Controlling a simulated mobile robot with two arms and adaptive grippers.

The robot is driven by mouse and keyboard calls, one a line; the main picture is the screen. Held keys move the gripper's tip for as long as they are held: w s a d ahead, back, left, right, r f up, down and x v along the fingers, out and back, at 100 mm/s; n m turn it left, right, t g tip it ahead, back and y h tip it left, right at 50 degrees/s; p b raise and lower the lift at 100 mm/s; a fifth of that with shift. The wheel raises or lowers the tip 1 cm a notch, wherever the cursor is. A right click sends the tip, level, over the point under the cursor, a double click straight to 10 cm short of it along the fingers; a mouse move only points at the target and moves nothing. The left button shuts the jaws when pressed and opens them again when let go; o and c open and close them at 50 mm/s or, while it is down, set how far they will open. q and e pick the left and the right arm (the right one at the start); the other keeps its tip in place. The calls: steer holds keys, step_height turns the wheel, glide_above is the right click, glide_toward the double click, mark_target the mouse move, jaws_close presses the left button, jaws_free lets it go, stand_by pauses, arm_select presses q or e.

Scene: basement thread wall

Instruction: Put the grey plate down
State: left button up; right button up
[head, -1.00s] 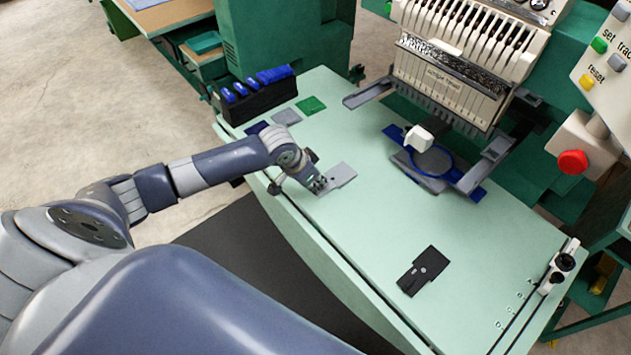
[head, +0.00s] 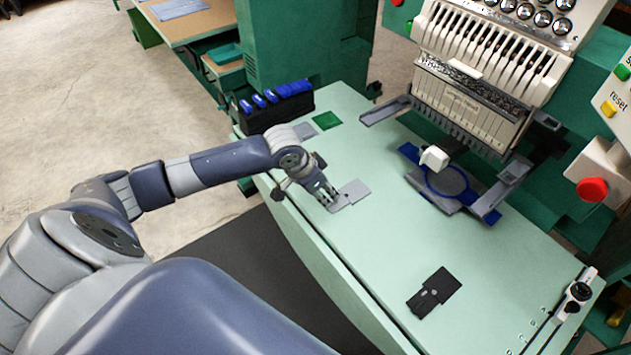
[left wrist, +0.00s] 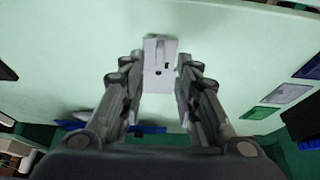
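The grey plate (head: 355,190) lies flat on the pale green table, near its left edge. It also shows in the left wrist view (left wrist: 160,82), with a small upright tab and a dark hole. My left gripper (head: 329,198) is low over the plate's near end. In the left wrist view its two fingers (left wrist: 160,62) stand apart, one on each side of the plate, with a gap to the tab between them. The fingers partly cover the plate in the head view. My right gripper is not in view.
An embroidery machine (head: 465,110) with a blue hoop (head: 447,181) stands to the right on the table (head: 370,250). A black plate (head: 433,292) lies at the front. A green plate (head: 327,121), another grey plate (head: 305,131) and a black box with blue items (head: 275,109) are at the back left.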

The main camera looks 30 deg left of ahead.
arm_select(q)
steer(key=v, duration=0.7)
steer(key=shift+d+f, duration=0.1)
